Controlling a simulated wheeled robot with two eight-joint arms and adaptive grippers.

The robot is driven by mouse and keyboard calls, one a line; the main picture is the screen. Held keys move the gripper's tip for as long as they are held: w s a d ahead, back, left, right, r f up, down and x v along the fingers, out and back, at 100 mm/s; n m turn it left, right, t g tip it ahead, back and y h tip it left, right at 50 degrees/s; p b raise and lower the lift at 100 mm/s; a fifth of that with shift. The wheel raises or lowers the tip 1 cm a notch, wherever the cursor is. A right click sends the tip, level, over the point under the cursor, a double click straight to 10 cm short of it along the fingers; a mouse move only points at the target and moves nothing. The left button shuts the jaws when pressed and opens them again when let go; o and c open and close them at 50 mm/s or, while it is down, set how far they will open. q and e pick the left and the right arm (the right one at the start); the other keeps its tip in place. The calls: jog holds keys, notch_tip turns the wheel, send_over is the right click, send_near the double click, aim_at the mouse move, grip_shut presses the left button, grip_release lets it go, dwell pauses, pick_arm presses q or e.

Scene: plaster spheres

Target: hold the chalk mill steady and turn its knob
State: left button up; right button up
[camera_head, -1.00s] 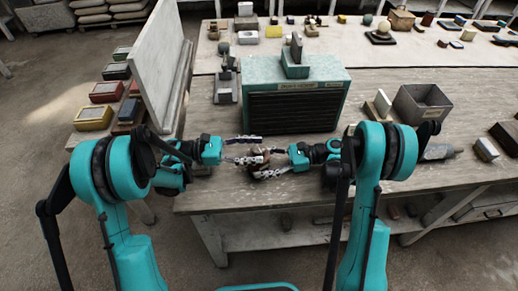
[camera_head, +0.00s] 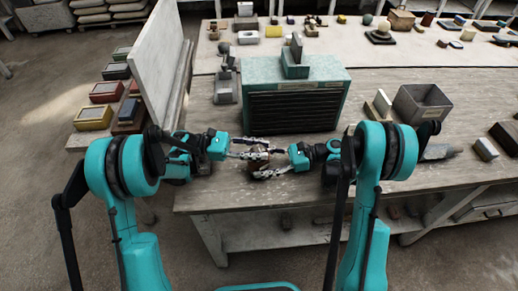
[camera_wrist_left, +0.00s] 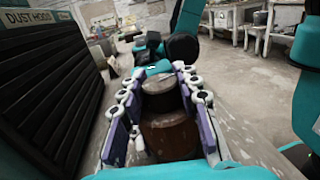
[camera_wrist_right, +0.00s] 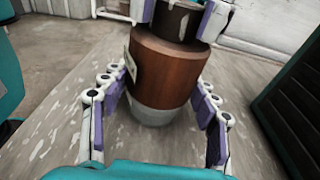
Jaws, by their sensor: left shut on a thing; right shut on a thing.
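The chalk mill (camera_wrist_right: 165,70) stands upright on the bench, a brown wooden body with a pale grey foot. Its dark knob (camera_wrist_left: 165,97) is on top, and the brown body shows below it in the left wrist view. My left gripper (camera_head: 258,149) is shut on the knob, with a finger on each side. My right gripper (camera_head: 268,166) is shut on the mill's body lower down, with fingers on both sides in the right wrist view. In the head view the fingers hide much of the mill.
A green dust hood (camera_head: 295,110) with dark slats stands just behind the mill. A grey open box (camera_head: 422,104) and small blocks lie to the right. An upright pale board (camera_head: 160,70) stands at the left. The bench's front edge is close in front of the mill.

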aim_at(259, 149)
pick_arm(q)
jog(key=shift+m+g+y, duration=0.3)
jog(key=shift+m+g, duration=0.5)
jog(key=shift+g, duration=0.4)
jog(key=o, duration=1.2)
notch_tip(259, 149, up, 10)
jog(key=shift+f, duration=0.1)
